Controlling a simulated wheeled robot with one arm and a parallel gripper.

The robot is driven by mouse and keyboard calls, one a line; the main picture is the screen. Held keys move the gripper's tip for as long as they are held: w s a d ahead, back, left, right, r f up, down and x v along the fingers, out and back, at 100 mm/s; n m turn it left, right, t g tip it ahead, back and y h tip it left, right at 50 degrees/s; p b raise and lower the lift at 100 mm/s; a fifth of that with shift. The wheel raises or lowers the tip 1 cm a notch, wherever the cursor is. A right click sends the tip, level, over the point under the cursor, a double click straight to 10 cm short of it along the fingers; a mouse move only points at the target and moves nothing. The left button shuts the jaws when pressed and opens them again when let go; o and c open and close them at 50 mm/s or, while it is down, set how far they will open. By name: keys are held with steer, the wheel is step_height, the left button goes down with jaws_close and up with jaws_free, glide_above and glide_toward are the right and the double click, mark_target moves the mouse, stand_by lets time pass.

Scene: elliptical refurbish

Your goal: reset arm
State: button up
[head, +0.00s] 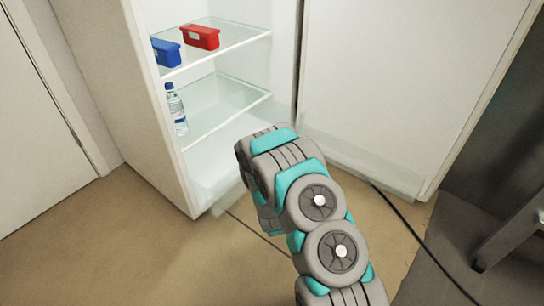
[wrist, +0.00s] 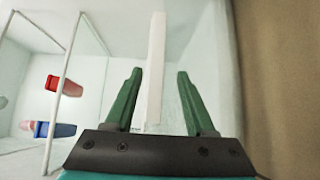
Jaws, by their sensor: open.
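My gripper (wrist: 160,72) shows in the wrist view with its two green fingers spread apart. A white upright bar (wrist: 156,60) appears between and beyond the fingers; I cannot tell whether they touch it. In the head view my arm reaches toward the lower part of the open fridge (head: 165,120), and its own links hide the gripper there.
A red box (head: 200,37) and a blue box (head: 166,52) sit on the upper glass shelf (head: 235,33). A water bottle (head: 176,108) stands on the lower shelf (head: 228,100). The open door (head: 400,80) is at right. A black cable (head: 420,240) crosses the floor.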

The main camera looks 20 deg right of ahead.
steer(key=shift+s+a, duration=0.1)
steer(key=shift+s, duration=0.6)
steer(key=s+a+r+m+g+y+p, duration=0.1)
steer(key=s+r+m+g+p, duration=0.2)
steer(key=s+r+m+g, duration=0.35)
steer(key=s+a+r+m+g+p, duration=0.2)
steer(key=s+r+m+g+p, duration=0.15)
steer(key=r, duration=0.65)
steer(key=s+a+r+m+g+p, duration=0.1)
steer(key=s+r, duration=0.5)
steer(key=s, duration=0.7)
steer(key=s+a+r+m+g+y+p, duration=0.1)
steer(key=s+r+g, duration=0.4)
steer(key=s, duration=0.8)
steer(key=s+a+r+m+g+p, duration=0.1)
steer(key=s+r+m+g+p, duration=0.1)
steer(key=s+r, duration=0.5)
steer(key=s+m+g, duration=0.1)
steer(key=s+m, duration=0.1)
steer(key=s, duration=0.3)
steer(key=shift+s+g+y+p, duration=0.3)
steer(key=shift+s+y+p, duration=0.1)
